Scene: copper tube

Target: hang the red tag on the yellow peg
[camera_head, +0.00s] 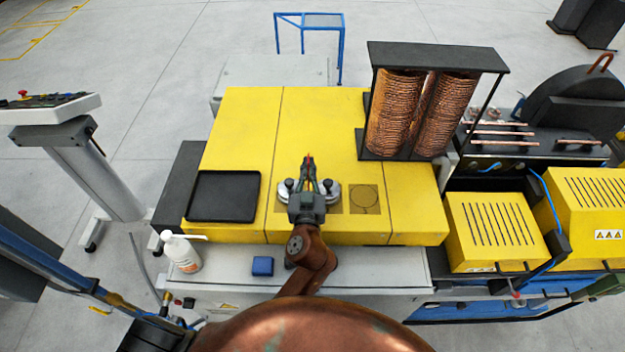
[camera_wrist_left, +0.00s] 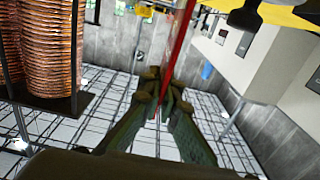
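My left gripper (camera_head: 308,172) is over the yellow machine top, near its middle. It points away from me. A thin red tag (camera_wrist_left: 181,45) runs between its fingertips (camera_wrist_left: 165,95) in the left wrist view, and the fingers look closed on it. In the head view only a small red bit of the tag (camera_head: 309,157) shows at the tips. I cannot make out a yellow peg as a separate thing in either view. My right gripper is in neither view.
Silver clamps with dark knobs (camera_head: 331,191) flank the gripper. A black tray (camera_head: 224,196) lies left. A rack with copper coils (camera_head: 437,58) stands at the back right. A white bottle (camera_head: 183,254) and blue box (camera_head: 262,266) are on the front ledge. The yellow top (camera_head: 240,125) behind is clear.

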